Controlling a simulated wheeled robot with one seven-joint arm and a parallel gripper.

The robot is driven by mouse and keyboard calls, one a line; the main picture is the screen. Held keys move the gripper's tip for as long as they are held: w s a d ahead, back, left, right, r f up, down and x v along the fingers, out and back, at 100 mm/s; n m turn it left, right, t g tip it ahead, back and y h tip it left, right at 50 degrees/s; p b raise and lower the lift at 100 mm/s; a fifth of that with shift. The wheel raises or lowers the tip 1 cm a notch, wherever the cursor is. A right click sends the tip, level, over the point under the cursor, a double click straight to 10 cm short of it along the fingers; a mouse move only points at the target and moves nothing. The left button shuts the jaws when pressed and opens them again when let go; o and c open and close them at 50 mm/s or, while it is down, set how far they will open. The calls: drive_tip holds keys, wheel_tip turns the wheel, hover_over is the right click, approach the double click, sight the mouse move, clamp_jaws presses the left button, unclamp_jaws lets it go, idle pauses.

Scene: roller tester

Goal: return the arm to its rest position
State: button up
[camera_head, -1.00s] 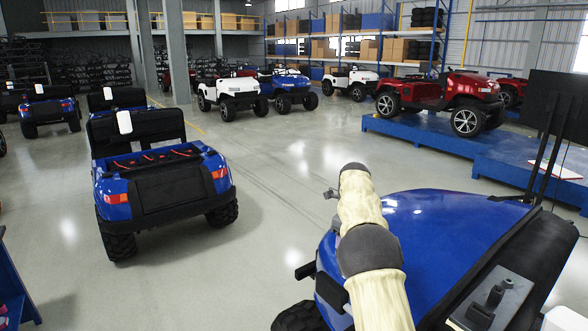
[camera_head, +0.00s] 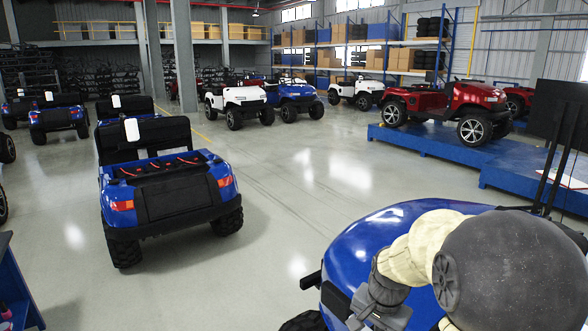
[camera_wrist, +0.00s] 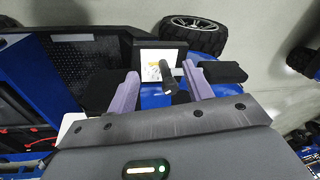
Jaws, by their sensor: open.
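My arm (camera_head: 427,240) shows at the lower right of the head view, bent, with a large dark rounded joint close to the camera. It overlaps the blue vehicle hood (camera_head: 350,250) in the picture. A grey part of my arm's end hangs near the hood's left edge; its fingers cannot be made out there. A dark box with a white label (camera_wrist: 162,60) and a short black cylinder (camera_wrist: 168,78) show between the fingers; nothing is visibly gripped.
A blue cart (camera_head: 165,185) stands to the left on the open grey floor (camera_head: 290,210). A red vehicle (camera_head: 445,108) sits on a blue platform (camera_head: 440,148) at right. A dark screen (camera_head: 560,110) stands at the right edge. The wrist view shows a wheel (camera_wrist: 193,30).

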drive_tip(key=s+a+f+n, duration=0.1)
drive_tip(key=s+f+n, duration=0.1)
drive_tip(key=s+n, duration=0.5)
drive_tip(key=s, duration=0.5)
drive_tip(key=shift+a+f+n+t, duration=0.3)
drive_tip(key=shift+a+f+n, duration=0.1)
idle(1.0)
